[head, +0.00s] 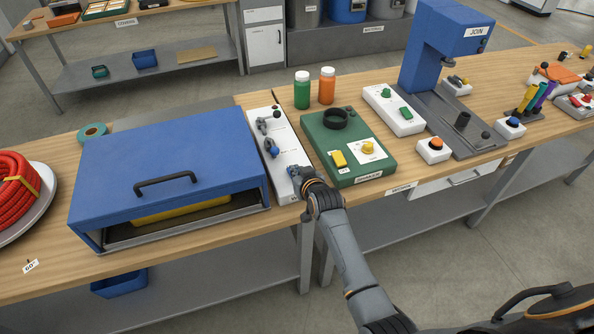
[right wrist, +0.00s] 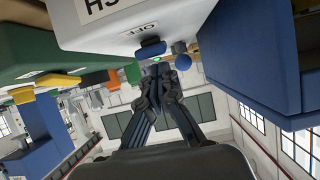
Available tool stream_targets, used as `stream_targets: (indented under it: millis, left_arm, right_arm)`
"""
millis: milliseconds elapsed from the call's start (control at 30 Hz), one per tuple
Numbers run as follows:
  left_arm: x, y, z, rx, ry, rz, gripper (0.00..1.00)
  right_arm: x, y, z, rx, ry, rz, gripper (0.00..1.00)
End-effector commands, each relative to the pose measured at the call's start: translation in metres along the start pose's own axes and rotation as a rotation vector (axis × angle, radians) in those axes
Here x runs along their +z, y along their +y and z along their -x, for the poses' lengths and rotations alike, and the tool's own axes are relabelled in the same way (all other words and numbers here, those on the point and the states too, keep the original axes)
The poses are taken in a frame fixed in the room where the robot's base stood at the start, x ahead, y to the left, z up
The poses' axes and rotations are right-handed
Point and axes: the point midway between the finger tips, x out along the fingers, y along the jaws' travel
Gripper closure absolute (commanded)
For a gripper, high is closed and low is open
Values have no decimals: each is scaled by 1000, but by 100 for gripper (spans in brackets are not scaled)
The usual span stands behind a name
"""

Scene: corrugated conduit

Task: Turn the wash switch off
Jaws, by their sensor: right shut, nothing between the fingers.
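The white wash switch box (head: 286,160) stands on the bench between the blue cabinet and the green machine. On its top are blue-grey switch parts (head: 270,147) and a black knob. In the right wrist view, upside down, the box (right wrist: 105,35) shows part of its front label and an OFF label. A blue switch piece (right wrist: 150,50), a round blue knob (right wrist: 180,47) and a small green light show there. My right gripper (head: 297,173) is shut and empty at the near end of the box. Its fingertips (right wrist: 160,70) are close to the blue piece; contact cannot be told.
The blue cabinet (head: 150,155) with a black handle is close on the left. The green machine (head: 350,135) with yellow buttons is close on the right. Green and orange bottles (head: 302,92) stand behind. A blue press (head: 430,45) is farther right.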

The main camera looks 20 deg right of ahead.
Motion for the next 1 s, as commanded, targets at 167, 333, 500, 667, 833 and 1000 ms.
stream_targets:
  millis: [167,333,500,667,833,1000]
  left_arm:
    - [3,0,1,0,-5,0,60]
    - [4,0,1,0,-6,0,60]
    - [5,0,-7,-1,-6,1,60]
    - [7,-1,-33,-2,-6,1,60]
    - [7,-2,-30,-2,-7,1,60]
    - [7,-2,-29,-3,-6,1,60]
  right_arm:
    - [6,0,-1,1,-1,0,100]
    - [6,0,-1,1,-1,1,100]
    - [12,1,-3,1,17,1,100]
    - [27,1,-6,2,106,3,100]
    - [20,1,-2,1,138,2,100]
    - [19,1,-1,1,137,2,100]
